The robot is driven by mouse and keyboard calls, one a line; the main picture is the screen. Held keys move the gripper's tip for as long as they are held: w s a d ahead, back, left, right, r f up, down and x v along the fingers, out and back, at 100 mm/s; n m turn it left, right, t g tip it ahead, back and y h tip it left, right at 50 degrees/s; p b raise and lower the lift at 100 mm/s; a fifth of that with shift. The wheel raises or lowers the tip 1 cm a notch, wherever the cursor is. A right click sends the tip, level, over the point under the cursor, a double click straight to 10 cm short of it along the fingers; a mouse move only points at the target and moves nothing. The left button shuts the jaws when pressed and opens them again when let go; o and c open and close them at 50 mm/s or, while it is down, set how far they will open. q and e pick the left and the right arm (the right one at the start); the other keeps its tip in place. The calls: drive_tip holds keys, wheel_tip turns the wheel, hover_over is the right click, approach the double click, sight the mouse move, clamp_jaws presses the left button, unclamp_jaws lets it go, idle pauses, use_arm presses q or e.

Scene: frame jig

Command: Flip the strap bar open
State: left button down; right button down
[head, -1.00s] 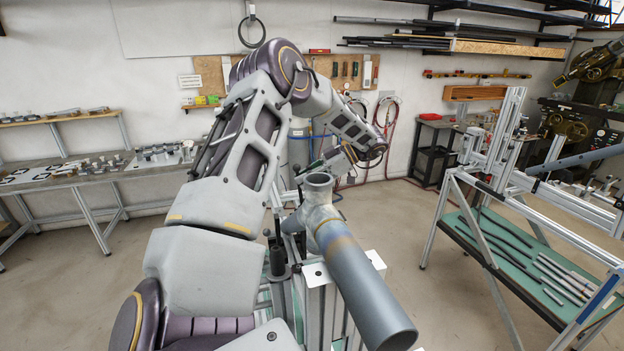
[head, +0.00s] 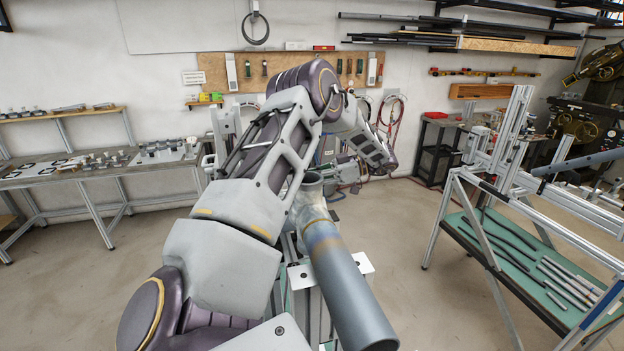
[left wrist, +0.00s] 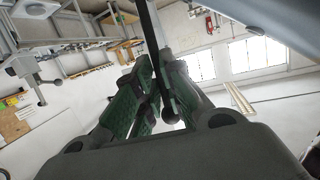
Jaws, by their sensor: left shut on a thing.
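In the left wrist view my left gripper (left wrist: 156,95) has its green-padded fingers closed around a thin dark bar (left wrist: 152,32) with a round ball end (left wrist: 168,114). It looks like the strap bar. In the head view my left arm reaches forward and hides most of the bar and the jig's clamp. A grey-blue tube (head: 345,285) with a cast joint (head: 309,205) at its far end lies on the frame jig, close to the right of my arm. White plates (head: 300,277) sit under the tube. My right gripper is in neither view.
A metal-framed rack (head: 500,220) with rods on a green shelf stands at the right. A workbench (head: 85,175) with small parts runs along the left wall. Open floor lies between the jig and both.

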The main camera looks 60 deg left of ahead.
use_arm(q)
drive_tip(key=c, duration=1.5)
unclamp_jaws()
